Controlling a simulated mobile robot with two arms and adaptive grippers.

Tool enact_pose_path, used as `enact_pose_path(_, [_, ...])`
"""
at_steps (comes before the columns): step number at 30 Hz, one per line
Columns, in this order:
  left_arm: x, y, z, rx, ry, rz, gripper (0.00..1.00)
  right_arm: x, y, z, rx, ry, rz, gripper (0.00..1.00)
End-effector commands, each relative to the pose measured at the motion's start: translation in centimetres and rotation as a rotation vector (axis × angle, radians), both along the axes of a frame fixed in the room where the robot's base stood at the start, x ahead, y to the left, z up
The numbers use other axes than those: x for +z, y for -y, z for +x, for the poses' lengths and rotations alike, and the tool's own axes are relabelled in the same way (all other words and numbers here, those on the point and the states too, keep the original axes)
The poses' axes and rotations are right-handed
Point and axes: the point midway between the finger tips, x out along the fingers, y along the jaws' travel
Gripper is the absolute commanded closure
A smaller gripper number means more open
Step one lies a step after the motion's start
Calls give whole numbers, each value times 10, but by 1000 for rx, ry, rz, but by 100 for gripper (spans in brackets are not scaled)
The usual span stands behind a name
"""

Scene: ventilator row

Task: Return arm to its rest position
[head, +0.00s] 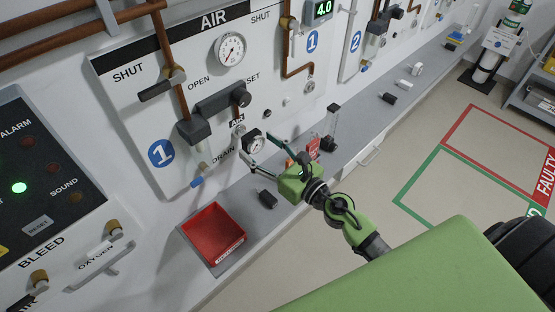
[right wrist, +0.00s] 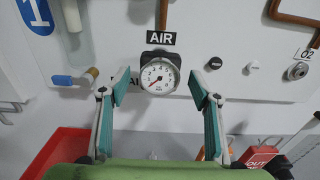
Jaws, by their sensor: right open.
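My right gripper (head: 261,151) reaches from the lower right toward the white AIR panel. Its two teal-padded fingers are spread apart, and nothing shows held between them. In the right wrist view my right gripper (right wrist: 160,88) has its fingers to either side of a small round gauge (right wrist: 158,77) under the AIR label. That small gauge also shows in the head view (head: 255,146), beyond the fingers. I cannot tell the exact gap between fingers and gauge. My left gripper is not in view.
A red tray (head: 213,234) sits on the grey ledge below the panel. A small black part (head: 267,199) lies near it. The floor at right has open room.

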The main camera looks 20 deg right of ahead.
Motion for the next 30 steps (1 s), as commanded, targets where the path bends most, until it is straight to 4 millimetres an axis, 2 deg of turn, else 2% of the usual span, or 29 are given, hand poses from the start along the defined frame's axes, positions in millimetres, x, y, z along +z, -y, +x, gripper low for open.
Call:
enact_pose_path(1, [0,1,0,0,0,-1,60,-2,3,-11,-2,-6,6,43])
enact_pose_path(6, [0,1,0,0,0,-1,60,-1,14,-41,-4,-3,8,43])
enact_pose_path(12, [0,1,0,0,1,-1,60,0,24,-67,-2,0,5,43])
enact_pose_path(18, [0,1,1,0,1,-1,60,1,28,-77,-2,3,3,43])
enact_pose_path(23, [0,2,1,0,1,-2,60,3,30,-76,-12,0,22,43])
enact_pose_path(26, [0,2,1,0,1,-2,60,12,40,-73,-77,-14,137,43])
enact_pose_path(29, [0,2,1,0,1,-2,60,25,65,-69,-206,-50,388,43])
enact_pose_path(30, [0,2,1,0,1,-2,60,28,78,-68,-271,-71,524,43])
